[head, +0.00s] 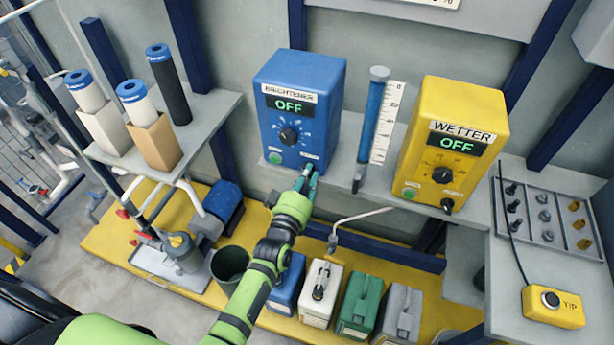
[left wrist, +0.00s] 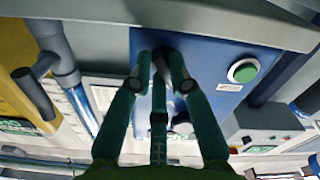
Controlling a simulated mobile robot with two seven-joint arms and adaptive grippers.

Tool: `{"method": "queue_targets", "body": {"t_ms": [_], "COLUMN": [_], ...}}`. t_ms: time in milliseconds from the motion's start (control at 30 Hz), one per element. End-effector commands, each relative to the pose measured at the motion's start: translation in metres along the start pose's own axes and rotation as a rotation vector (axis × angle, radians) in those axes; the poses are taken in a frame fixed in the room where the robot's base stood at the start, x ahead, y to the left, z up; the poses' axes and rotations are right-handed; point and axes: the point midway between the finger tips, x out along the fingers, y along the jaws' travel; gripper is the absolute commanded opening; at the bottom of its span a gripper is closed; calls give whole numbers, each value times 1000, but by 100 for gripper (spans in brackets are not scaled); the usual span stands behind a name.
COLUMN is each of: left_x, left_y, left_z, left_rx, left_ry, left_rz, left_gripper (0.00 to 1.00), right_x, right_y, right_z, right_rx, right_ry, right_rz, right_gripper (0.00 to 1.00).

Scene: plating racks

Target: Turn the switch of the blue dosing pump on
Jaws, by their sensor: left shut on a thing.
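The blue dosing pump (head: 298,110), labelled BRIGHTENER, stands on the grey wall shelf. Its display (head: 289,105) reads OFF in green. It has a black dial (head: 289,136) and a green button (head: 275,158) at its lower left. My left gripper (head: 308,174) is at the lower right of the pump's front, with its fingers hiding the switch in the head view. In the left wrist view the fingers (left wrist: 161,68) are closed around the dark switch (left wrist: 161,62) on the blue front (left wrist: 205,90). The green button (left wrist: 243,70) shows beside them. My right gripper is in neither view.
A yellow WETTER pump (head: 453,140), also reading OFF, stands to the right. A blue sight tube (head: 372,125) with a scale stands between the pumps. Several canisters (head: 361,305) stand below on the yellow platform. A yellow TIP box (head: 553,306) lies at the right.

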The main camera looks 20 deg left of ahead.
Motion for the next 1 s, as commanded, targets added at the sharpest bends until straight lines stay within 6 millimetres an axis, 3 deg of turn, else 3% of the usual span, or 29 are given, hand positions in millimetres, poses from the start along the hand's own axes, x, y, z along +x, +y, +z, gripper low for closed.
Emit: {"method": "queue_targets", "body": {"t_ms": [367, 1000], "left_x": [0, 0], "left_y": [0, -4], "left_z": [0, 2], "left_rx": [130, 717], "left_ry": [-1, -1], "left_rz": [-1, 0], "left_gripper": [0, 0], "right_x": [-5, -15], "right_y": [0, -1], "right_z": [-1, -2], "right_rx": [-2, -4], "right_ry": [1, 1], "right_rz": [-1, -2], "right_gripper": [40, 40]}}
